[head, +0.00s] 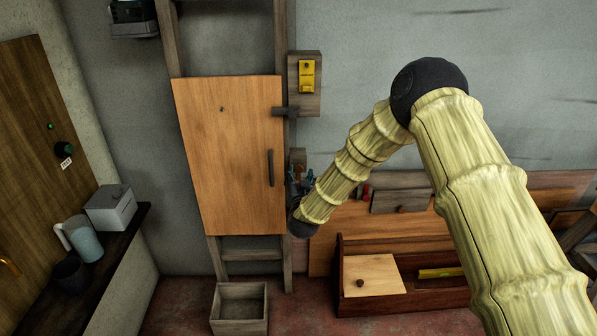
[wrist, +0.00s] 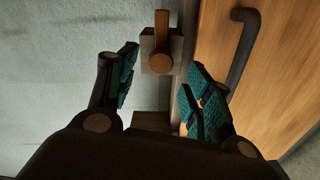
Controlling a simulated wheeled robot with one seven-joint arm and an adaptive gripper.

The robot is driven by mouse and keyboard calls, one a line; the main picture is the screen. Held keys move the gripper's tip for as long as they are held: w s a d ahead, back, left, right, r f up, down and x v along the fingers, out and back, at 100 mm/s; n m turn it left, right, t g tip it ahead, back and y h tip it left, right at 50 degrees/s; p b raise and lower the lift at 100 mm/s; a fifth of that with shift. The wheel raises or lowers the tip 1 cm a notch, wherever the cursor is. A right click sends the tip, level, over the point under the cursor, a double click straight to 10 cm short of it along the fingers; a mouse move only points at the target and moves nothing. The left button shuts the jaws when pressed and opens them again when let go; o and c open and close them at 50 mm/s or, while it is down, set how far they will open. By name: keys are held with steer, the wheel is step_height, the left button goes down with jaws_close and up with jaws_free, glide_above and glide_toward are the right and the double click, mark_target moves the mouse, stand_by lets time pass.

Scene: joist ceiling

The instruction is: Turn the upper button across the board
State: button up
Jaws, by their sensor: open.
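The orange-brown board (head: 228,150), with a dark handle (head: 270,168), stands against the upright frame. A dark button-like bar (head: 282,112) lies level at its upper right edge, its left end seeming to overlap the board. Lower down, a small wooden block (head: 298,157) sits beside the board. My gripper (head: 301,178) is near this block, partly hidden by my arm. In the wrist view, my gripper (wrist: 155,95) is open, its teal-padded fingers apart and empty. Beyond them is an upright wooden button (wrist: 162,35) on a block, beside the board (wrist: 280,70). I cannot tell whether it is the upper one.
A wooden toolbox (head: 400,299) and an open grey box (head: 240,309) stand on the floor. A shelf with a jug (head: 84,238) is at left. The grey wall at upper right is mostly clear.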

mark_target(299, 170)
steer(key=shift+w, duration=1.95)
steer(key=c, duration=1)
